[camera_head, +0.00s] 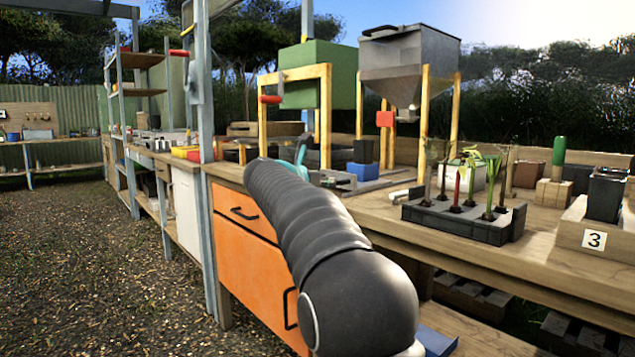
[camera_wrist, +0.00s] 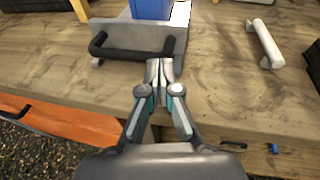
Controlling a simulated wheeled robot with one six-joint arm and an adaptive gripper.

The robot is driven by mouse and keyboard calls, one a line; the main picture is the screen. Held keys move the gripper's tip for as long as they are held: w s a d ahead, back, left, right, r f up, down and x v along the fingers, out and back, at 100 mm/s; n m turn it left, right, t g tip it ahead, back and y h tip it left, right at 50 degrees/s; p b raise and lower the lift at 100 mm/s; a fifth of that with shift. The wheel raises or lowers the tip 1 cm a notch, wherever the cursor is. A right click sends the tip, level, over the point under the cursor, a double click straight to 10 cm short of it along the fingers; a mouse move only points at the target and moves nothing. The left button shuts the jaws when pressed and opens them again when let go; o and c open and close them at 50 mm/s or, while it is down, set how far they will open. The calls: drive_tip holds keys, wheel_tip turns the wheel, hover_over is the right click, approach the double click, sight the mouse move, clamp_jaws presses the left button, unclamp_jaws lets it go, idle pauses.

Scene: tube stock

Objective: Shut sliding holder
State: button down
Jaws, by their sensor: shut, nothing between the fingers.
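The sliding holder (camera_wrist: 180,22) is a grey slab with a black bar handle (camera_wrist: 112,50) on its front, on the wooden bench. A blue block (camera_wrist: 150,8) stands on it; in the head view this blue block (camera_head: 363,171) shows beyond my arm. My gripper (camera_wrist: 160,66) is shut and empty, with its fingertips at the right part of the handle. I cannot tell whether they touch it. In the head view my arm hides most of the gripper and the holder's front.
A white bar handle (camera_wrist: 265,43) lies on the bench to the right of the holder. A dark tray of seedlings (camera_head: 465,220) stands further right. Orange drawers (camera_head: 245,265) are below the bench edge. A grey hopper (camera_head: 408,65) stands on wooden legs behind.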

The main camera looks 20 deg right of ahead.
drive_tip(key=shift+w+d+f, duration=0.1)
drive_tip(key=shift+w+d, duration=0.15)
drive_tip(key=shift+d, duration=0.15)
drive_tip(key=shift+d, duration=0.15)
